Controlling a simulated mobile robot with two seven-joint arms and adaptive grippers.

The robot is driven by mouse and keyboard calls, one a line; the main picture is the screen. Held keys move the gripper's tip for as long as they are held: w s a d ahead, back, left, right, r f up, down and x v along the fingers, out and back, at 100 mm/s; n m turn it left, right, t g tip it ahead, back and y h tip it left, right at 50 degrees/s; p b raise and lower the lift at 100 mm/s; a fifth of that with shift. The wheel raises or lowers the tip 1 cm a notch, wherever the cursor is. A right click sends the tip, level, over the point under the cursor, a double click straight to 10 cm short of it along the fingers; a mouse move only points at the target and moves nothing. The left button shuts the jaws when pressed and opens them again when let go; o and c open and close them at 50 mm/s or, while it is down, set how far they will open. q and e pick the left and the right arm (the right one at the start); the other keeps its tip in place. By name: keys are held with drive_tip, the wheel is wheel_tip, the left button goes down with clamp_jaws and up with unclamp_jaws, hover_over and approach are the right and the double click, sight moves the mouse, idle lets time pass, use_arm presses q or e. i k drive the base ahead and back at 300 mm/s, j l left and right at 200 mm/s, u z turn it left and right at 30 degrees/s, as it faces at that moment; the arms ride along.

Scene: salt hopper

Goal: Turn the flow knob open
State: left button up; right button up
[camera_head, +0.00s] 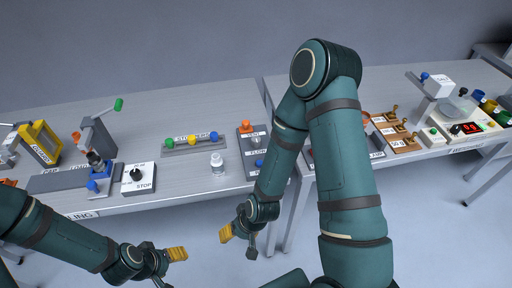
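A dark panel (246,158) stands on the left table near its right end, with small FLOW and VENT labels. An orange knob (246,127) is at its back and a blue knob (259,163) is near its front, by the FLOW label. My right upper arm covers part of the panel's right side, and the knob's setting is too small to read. My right gripper (239,244) hangs in front of the table edge, below the panel, open and empty. My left gripper (170,268) is open and empty, further left and apart from the table.
A white-capped bottle (217,164) stands left of the panel. Behind it is a rail (194,144) with coloured stoppers. A STOP dial box (139,179) and a yellow frame (40,144) stand further left. The right table holds a SALT box (438,85) and brown weight blocks (402,140).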

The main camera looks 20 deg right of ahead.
sight(256, 140)
drive_tip(key=j+z, duration=0.15)
drive_tip(key=z, duration=0.2)
drive_tip(key=j+z, duration=0.15)
drive_tip(key=z, duration=0.2)
